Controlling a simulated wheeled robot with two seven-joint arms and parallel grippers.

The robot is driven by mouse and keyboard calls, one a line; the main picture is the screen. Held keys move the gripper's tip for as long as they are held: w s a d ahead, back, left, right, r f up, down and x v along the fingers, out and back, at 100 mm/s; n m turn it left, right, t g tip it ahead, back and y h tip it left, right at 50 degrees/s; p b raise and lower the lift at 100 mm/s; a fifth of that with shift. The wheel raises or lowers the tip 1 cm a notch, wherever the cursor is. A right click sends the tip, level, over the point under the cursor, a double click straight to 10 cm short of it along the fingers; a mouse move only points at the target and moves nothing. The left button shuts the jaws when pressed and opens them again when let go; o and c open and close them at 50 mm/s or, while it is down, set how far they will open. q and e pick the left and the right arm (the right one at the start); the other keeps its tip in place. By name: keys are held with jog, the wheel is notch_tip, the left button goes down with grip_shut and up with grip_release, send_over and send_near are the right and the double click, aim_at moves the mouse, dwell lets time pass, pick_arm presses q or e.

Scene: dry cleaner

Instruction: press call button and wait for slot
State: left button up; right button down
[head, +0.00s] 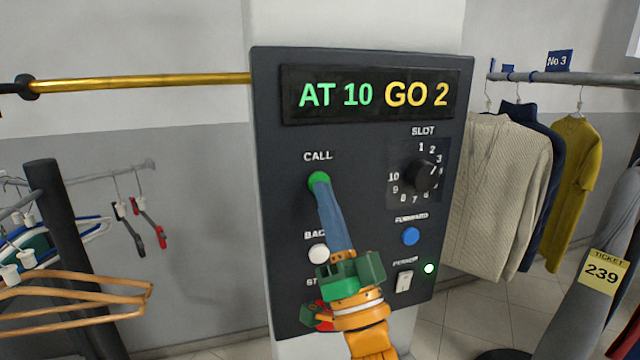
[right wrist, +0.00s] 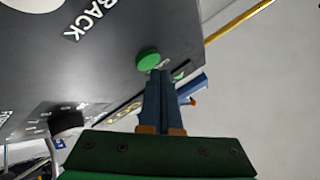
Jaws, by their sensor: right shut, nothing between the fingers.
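A dark control panel (head: 350,145) has a display (head: 370,95) reading "AT 10" in green and "GO 2" in yellow. The green call button (head: 319,178) is at its left, under the word CALL. My right gripper (head: 319,187) is shut and empty, its blue fingertips at the lower edge of that button. In the right wrist view the button (right wrist: 148,59) is just beside the fingertips (right wrist: 160,73); I cannot tell whether they touch or whether it is pressed in. The slot dial (head: 424,176) is at the panel's right. My left gripper is not in view.
Below are a white back button (head: 318,254), a blue forward button (head: 410,236), a power switch (head: 404,281) by a lit green lamp (head: 429,268), and a red stop button (head: 323,316), partly hidden by my gripper. Clothes (head: 500,195) hang at right; hangers (head: 75,280) at left.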

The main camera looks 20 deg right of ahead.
jog(key=shift+w, duration=0.2)
jog(key=shift+w, duration=0.4)
dwell(0.6)
jog(key=shift+s, duration=0.8)
jog(key=s+p, duration=0.1)
jog(key=s, duration=0.4)
dwell(0.4)
jog(key=shift+d, duration=0.1)
